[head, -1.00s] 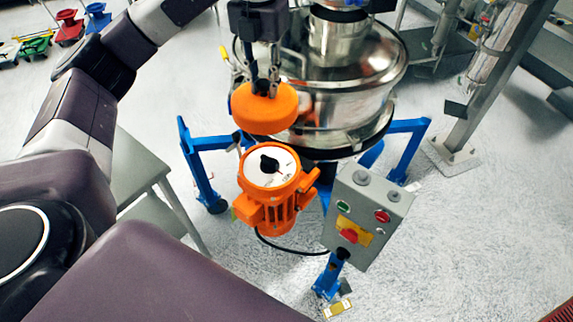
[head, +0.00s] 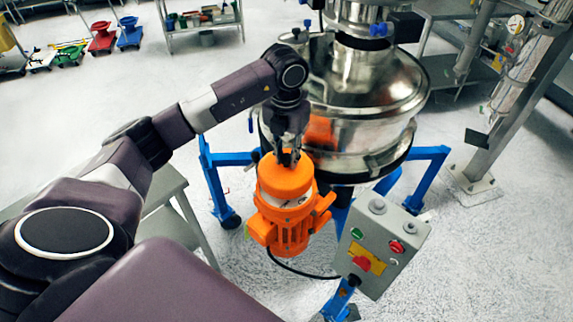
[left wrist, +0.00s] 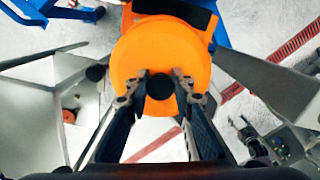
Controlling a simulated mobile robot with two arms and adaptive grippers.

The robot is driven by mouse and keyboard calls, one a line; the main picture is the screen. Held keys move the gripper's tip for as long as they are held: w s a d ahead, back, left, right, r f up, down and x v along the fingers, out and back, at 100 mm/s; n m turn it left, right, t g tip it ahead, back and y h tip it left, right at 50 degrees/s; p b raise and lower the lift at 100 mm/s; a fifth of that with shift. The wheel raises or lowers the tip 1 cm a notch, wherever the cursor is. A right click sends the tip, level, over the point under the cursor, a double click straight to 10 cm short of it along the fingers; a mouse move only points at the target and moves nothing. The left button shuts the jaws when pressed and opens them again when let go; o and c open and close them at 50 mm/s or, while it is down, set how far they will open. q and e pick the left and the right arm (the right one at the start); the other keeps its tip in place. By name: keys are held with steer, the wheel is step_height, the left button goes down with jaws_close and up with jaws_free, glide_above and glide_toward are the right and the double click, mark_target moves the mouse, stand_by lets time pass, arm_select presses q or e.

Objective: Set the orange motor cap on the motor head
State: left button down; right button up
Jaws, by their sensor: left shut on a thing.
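The orange motor cap (head: 284,176) is at the top of the orange motor (head: 281,229), over its pale motor head (head: 289,203). A strip of the pale head shows below the cap's rim; I cannot tell whether the cap touches it. My left gripper (head: 288,158) comes down from above and is shut on the cap. In the left wrist view the round cap (left wrist: 178,52) fills the upper middle, and the two fingertips (left wrist: 160,76) are on either side of a dark round spot at its centre. My right gripper is not in view.
The steel sifter drum (head: 365,120) stands right behind the motor on a blue frame (head: 425,180). A grey control box (head: 376,245) is at the right of the motor. A grey table (head: 178,190) is at the left, under my arm.

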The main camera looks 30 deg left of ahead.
mark_target(287, 169)
arm_select(q)
step_height(287, 169, down, 4)
steer(key=shift+r+p, duration=0.2)
steer(key=shift+p, duration=0.3)
steer(key=shift+f, duration=0.3)
steer(key=shift+f+b, duration=0.3)
steer(key=c, duration=1.7)
jaws_free()
steer(key=shift+o, duration=0.2)
steer(key=shift+r, duration=0.1)
